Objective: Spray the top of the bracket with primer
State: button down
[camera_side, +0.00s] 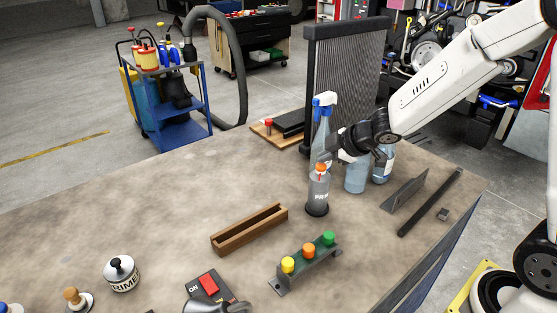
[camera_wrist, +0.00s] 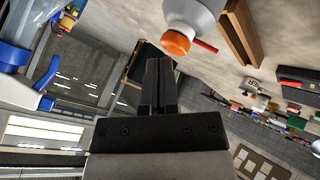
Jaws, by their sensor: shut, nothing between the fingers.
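A grey spray can lettered "PRI…" with an orange nozzle (camera_side: 318,192) stands upright on the bench in the side view. Its orange top also shows in the wrist view (camera_wrist: 176,42), just beyond my fingertips. A grey angled metal piece, which looks like the bracket (camera_side: 406,190), stands on the bench to the right of the can. My gripper (camera_side: 328,153) is beside the top of the can, with the dark fingers together in the wrist view (camera_wrist: 160,75). I cannot tell from these views whether the fingers touch the nozzle.
A blue-topped spray bottle (camera_side: 324,115) and clear bottles (camera_side: 356,176) stand close behind the can. A wooden channel (camera_side: 249,230), a rail with coloured knobs (camera_side: 308,258) and a red switch (camera_side: 209,284) are nearer. A dark bar (camera_side: 430,203) lies at the right. The bench's left middle is clear.

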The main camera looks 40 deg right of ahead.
aim_at(325, 166)
jog(key=shift+r, duration=3)
jog(key=shift+f, duration=0.1)
jog(key=s+a+f+m+g+h, duration=0.1)
jog(key=s+f+m+g, duration=0.2)
jog(key=s+f+m, duration=0.2)
jog(key=s+a+f+m+g+h, duration=0.1)
jog(key=s+f+m+g, duration=0.2)
jog(key=s, duration=0.9)
notch_tip(325, 166, down, 2)
jog(key=m, duration=0.3)
